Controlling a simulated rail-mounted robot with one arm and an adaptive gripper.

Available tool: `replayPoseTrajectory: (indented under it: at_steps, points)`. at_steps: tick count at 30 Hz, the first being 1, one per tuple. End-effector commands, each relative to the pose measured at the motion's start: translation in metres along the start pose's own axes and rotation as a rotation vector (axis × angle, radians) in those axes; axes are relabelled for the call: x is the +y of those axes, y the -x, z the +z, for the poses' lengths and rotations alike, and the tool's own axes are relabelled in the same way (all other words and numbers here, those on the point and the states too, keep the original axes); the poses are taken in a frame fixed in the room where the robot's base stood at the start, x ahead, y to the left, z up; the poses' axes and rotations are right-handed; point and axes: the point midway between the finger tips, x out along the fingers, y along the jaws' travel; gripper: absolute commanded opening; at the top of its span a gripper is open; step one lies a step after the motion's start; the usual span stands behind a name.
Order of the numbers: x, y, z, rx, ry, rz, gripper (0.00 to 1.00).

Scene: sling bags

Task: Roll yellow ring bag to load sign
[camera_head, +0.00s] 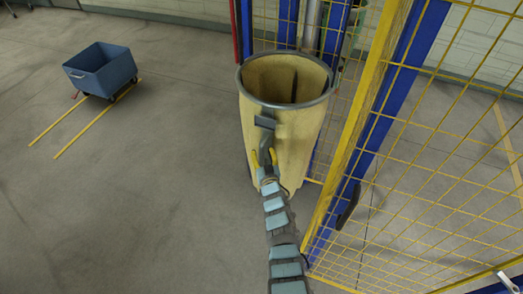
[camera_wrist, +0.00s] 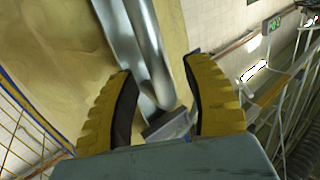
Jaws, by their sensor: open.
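The yellow ring bag (camera_head: 305,140) is upright in the head view, a tall, open-topped sack with a grey metal ring (camera_head: 290,106) around its mouth. A grey bracket-like part hangs at its near side. My gripper (camera_head: 264,157) is in front of the bag's near side, below the ring. In the wrist view my gripper (camera_wrist: 160,95) is open, with yellow ridged fingers on either side of a shiny metal tube (camera_wrist: 150,40) and a small grey block. Contact cannot be told. Yellow bag cloth (camera_wrist: 50,45) fills the upper left. I cannot make out a load sign.
A yellow mesh fence (camera_head: 440,150) with blue posts stands close on the right and behind the bag. A blue wheeled cart (camera_head: 100,72) stands by yellow floor lines (camera_head: 85,130) at the left. The floor between is clear. A green sign (camera_wrist: 274,24) is high up.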

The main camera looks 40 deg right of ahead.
Motion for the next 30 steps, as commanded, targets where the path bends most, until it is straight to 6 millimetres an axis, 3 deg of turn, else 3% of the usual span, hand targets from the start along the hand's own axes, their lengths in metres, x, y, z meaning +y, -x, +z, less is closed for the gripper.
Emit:
replayPoseTrajectory:
  at_steps: [6,21,22,27,30]
  points:
    - [0.0,-0.012,-0.002,0.003,-0.001,0.0,0.5]
    - [0.0,-0.016,-0.002,0.003,0.001,0.0,0.5]
    - [0.0,-0.016,-0.002,0.003,0.001,-0.001,0.47]
    - [0.0,-0.016,-0.002,0.003,0.001,-0.001,0.0]
    - [0.0,-0.016,-0.002,0.003,0.0,-0.001,0.0]
